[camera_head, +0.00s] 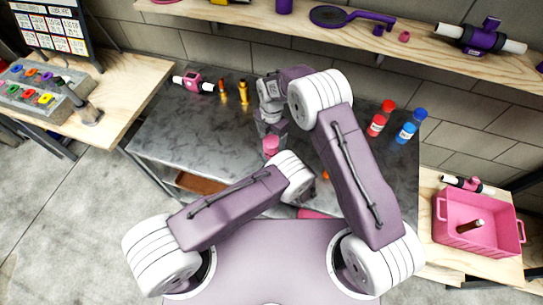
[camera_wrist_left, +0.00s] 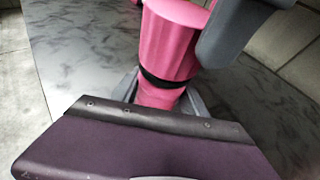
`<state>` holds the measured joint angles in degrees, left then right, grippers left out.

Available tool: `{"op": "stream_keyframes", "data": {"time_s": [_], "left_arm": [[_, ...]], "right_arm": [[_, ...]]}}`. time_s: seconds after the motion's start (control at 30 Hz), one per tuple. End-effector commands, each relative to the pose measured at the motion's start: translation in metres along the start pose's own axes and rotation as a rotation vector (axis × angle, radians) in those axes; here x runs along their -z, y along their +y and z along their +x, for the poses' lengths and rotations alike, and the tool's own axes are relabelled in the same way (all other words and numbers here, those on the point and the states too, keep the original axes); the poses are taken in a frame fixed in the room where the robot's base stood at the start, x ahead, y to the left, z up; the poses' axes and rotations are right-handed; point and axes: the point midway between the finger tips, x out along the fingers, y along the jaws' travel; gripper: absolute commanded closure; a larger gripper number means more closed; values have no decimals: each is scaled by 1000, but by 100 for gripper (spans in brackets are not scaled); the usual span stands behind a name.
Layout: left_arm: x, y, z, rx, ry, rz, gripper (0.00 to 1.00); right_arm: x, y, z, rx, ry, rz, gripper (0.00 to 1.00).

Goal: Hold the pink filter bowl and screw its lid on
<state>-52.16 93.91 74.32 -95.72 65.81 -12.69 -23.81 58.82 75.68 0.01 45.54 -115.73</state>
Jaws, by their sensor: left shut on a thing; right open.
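The pink filter bowl (camera_wrist_left: 159,97) is upright in my left gripper (camera_wrist_left: 160,103), whose grey fingers are on either side of it. A black ring and a wider pink part (camera_wrist_left: 170,40) sit above it in line; I cannot tell whether this is the lid or how tightly it is seated. In the head view the pink filter (camera_head: 271,145) shows just below my right gripper (camera_head: 271,127). My right gripper is open over the filter, and part of it shows at upper right in the left wrist view (camera_wrist_left: 235,30). My left fingers are hidden in the head view.
Red bottles (camera_head: 380,118) and blue bottles (camera_head: 410,126) stand at the right of the dark bench (camera_head: 180,130). Brass fittings (camera_head: 243,92) and a pink-and-white filter (camera_head: 193,84) are at the back left. A pink crate (camera_head: 478,240) stands on the right table. The bench's left side is clear.

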Motion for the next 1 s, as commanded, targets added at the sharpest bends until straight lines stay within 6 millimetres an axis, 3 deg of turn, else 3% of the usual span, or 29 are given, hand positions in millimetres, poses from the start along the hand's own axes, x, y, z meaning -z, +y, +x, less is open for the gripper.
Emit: {"op": "stream_keyframes", "data": {"time_s": [0.23, 0.57, 0.67, 0.8, 0.83, 1.0], "left_arm": [[0, 0, 0, 0, 0, 0, 100], [0, 0, 0, 0, 0, 0, 100], [0, 0, 0, 0, 0, 0, 100], [0, 0, 0, 0, 0, 0, 100], [0, 0, 0, 0, 0, 0, 100], [0, 0, 0, 0, 0, 0, 100]], "right_arm": [[0, 0, 29, 0, 0, 0, 26], [0, 0, 33, -1, -1, 1, 26], [0, 0, 33, -1, -1, 1, 48], [0, 0, 33, -1, -1, 1, 87], [0, 0, 33, -1, -1, 1, 92], [0, 0, 33, -1, 0, 152, 93]]}}
